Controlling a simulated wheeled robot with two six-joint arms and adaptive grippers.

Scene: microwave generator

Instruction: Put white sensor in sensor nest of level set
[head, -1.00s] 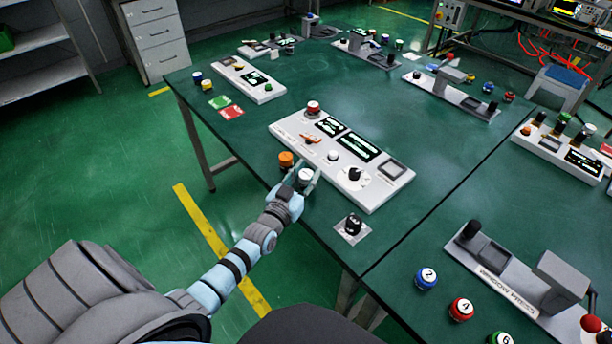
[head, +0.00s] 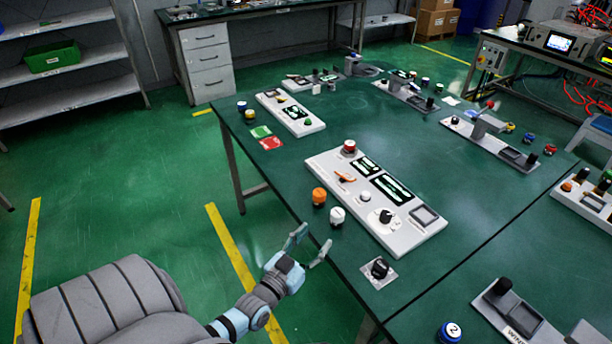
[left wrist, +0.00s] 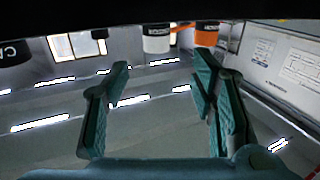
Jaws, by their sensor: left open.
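The white sensor (head: 337,217), a small white cylinder with a dark base, stands upright on the green table near its front-left edge. An orange cylinder (head: 319,197) stands beside it. Behind them lies a long white panel (head: 408,237), probably the level set, with a square grey recess (head: 425,215) at its right end; I cannot read which part is the sensor nest. My left gripper (head: 316,237) is open and empty, just in front of the white sensor and apart from it. The left wrist view shows the white sensor (left wrist: 156,38) beyond the open fingers (left wrist: 160,82). My right gripper is not in view.
A black knob on a small plate (head: 379,269) sits at the front edge, right of the sensor. Red and green cards (head: 266,138) and another white panel (head: 291,113) lie farther left.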

